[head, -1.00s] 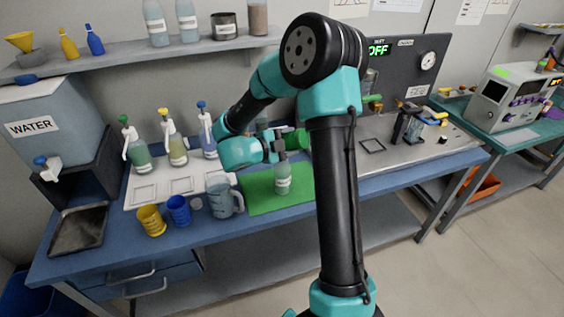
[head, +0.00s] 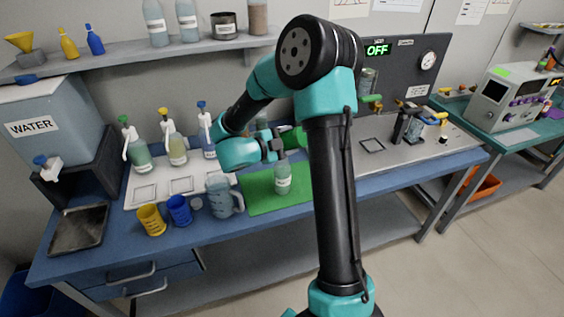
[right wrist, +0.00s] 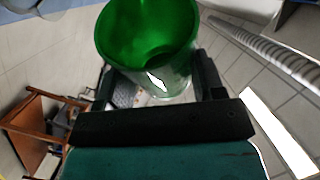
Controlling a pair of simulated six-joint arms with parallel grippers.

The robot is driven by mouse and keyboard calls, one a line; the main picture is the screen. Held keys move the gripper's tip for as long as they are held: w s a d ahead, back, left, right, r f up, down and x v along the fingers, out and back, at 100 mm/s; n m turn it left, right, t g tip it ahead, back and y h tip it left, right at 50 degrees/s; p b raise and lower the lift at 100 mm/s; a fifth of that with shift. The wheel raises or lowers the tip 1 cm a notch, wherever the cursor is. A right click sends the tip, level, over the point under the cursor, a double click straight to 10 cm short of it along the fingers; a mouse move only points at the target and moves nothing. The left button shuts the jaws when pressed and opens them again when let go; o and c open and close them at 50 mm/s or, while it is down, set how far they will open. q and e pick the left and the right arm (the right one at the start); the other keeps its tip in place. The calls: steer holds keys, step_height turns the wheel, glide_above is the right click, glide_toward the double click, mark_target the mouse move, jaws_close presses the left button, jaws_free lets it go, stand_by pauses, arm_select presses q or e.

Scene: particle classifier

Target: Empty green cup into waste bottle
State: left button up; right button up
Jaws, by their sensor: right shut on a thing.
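My right gripper (head: 279,146) is shut on the green cup (head: 296,138), above and behind the bottle on the mat. The cup is tipped on its side in the head view, and my arm hides part of it. In the right wrist view the green cup (right wrist: 150,45) sits between the two fingers (right wrist: 157,88), its open mouth towards the top. A clear greenish bottle (head: 283,182) with a white label stands upright on the green mat (head: 258,202); its label is too small to read. My left gripper is not in view.
A clear jug (head: 221,200), blue cup (head: 179,211) and yellow cup (head: 151,220) stand left of the mat. Several spray bottles (head: 175,150) stand behind them. A water tank (head: 45,125) is at the far left. The mat's front left part is clear.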

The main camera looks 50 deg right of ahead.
steer(key=shift+w+a+r+n+g+h, duration=0.15)
steer(key=shift+w+n+h, duration=0.15)
steer(key=shift+n, duration=0.15)
steer(key=shift+w+r+n+g+h, duration=0.1)
steer(key=shift+w+n+g+h, duration=0.15)
steer(key=shift+n, duration=0.2)
stand_by(1.6)
stand_by(0.8)
steer(key=s+m+y, duration=0.1)
steer(key=m+t, duration=0.1)
steer(key=shift+s+d+f+m+y, duration=0.2)
steer(key=shift+s+f+m+y, duration=0.1)
steer(key=shift+s+m+y, duration=0.1)
steer(key=shift+s+d+f+m+t+y, duration=0.15)
steer(key=shift+s+f+m+t+y, duration=0.2)
steer(key=shift+m, duration=0.25)
steer(key=shift+s, duration=0.1)
